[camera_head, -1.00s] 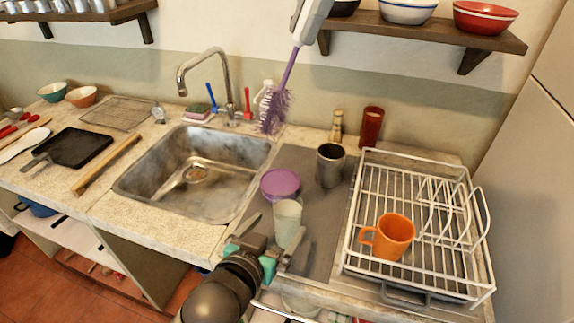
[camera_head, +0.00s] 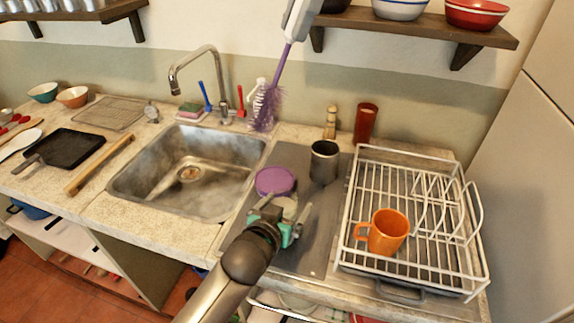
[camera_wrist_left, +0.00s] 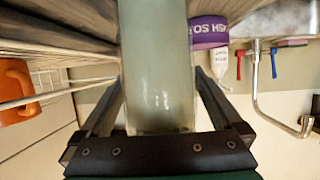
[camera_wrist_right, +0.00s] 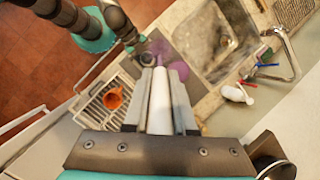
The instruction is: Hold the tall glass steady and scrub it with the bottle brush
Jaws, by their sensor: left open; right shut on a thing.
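The tall glass (camera_head: 287,207) is pale, greenish and upright on the grey counter mat. My left gripper (camera_head: 280,213) hides much of it. In the left wrist view the glass (camera_wrist_left: 158,70) stands between the open fingers of my left gripper (camera_wrist_left: 158,85), with one finger on each side. The bottle brush (camera_head: 267,107) has purple bristles and a purple stem, hanging bristles-down in the air behind the glass. My right gripper (camera_wrist_right: 160,100) is shut on its pale handle (camera_wrist_right: 160,105). The bristles are above the counter, apart from the glass.
A purple tub (camera_head: 275,181) stands just behind the glass, and a dark metal cup (camera_head: 324,162) behind right. A white dish rack (camera_head: 350,205) with an orange mug (camera_head: 386,232) is at right. The sink (camera_head: 215,205) and faucet (camera_head: 213,68) are at left. A wall shelf (camera_head: 420,30) hangs above.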

